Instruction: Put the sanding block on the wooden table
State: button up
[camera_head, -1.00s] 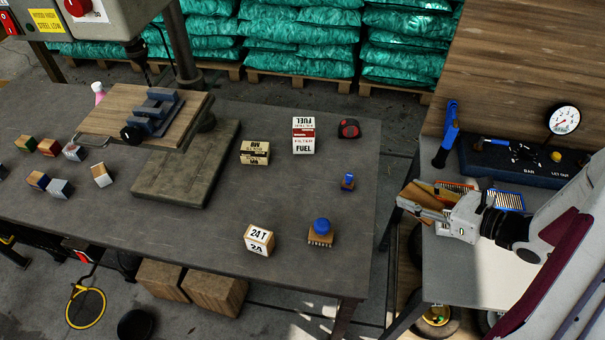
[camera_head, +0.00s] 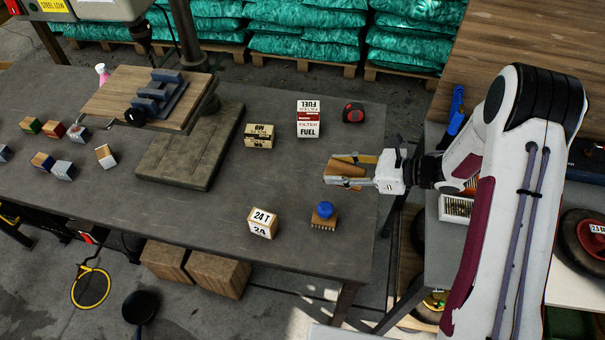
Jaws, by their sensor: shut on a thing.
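My gripper (camera_head: 332,168) is shut on a brown block, which I take to be the sanding block (camera_head: 343,169). It holds the block over the right end of the grey workbench; the gap beneath is hard to judge. The fingers cover part of the block. A wooden-topped table (camera_head: 105,91) on the drill press stands at the upper left, far from my gripper. A dark blue-grey vise (camera_head: 157,94) sits on its right part, and bare wood shows around it.
On the workbench (camera_head: 215,205) are a fuel filter box (camera_head: 308,119), a tan box (camera_head: 259,136), a tape measure (camera_head: 353,112), a white-and-tan box (camera_head: 263,222) and a blue-knobbed brush (camera_head: 324,214). Several small blocks lie at left. The drill press base (camera_head: 190,150) fills the middle.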

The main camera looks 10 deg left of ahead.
jog(key=w+a+n+g, duration=0.2)
jog(key=w+a, duration=0.3)
jog(key=a, duration=0.7)
jog(key=shift+w+a+r+g, duration=0.15)
jog(key=shift+w+a+g, duration=0.05)
jog(key=shift+w+g, duration=0.15)
send_over(297, 174)
jog(key=shift+f, duration=2.5)
jog(key=shift+f, duration=2.3)
jog(key=shift+f, duration=0.2)
jog(key=o, duration=1.1)
